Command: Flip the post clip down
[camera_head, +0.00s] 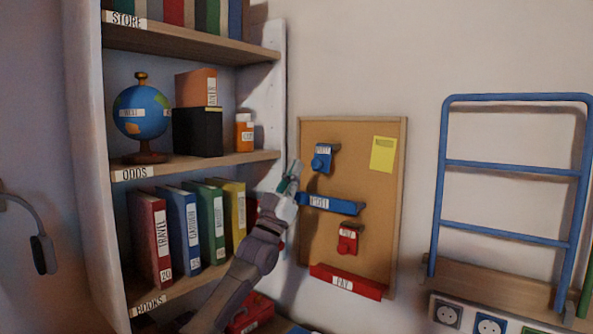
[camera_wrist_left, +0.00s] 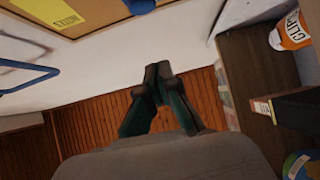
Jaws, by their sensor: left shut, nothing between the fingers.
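A cork board (camera_head: 365,150) hangs on the wall. A small blue clip (camera_head: 321,160) with a white label sits near its top left; I take it for the post clip, though the label is hard to read. A blue bar (camera_head: 340,206), also labelled, is below it. My left gripper (camera_head: 293,170) is at the board's left edge, left of the blue clip and apart from it, shut and empty. Its closed fingertips show in the left wrist view (camera_wrist_left: 158,72), with a blue piece cut off at the top edge. My right gripper is not in view.
A red clip (camera_head: 347,240), a red bar (camera_head: 345,284) and a yellow note (camera_head: 383,154) are on the board. A shelf unit (camera_head: 205,166) with books, a globe (camera_head: 141,110) and an orange bottle (camera_head: 244,132) stands left. A blue rail frame (camera_head: 510,168) is right.

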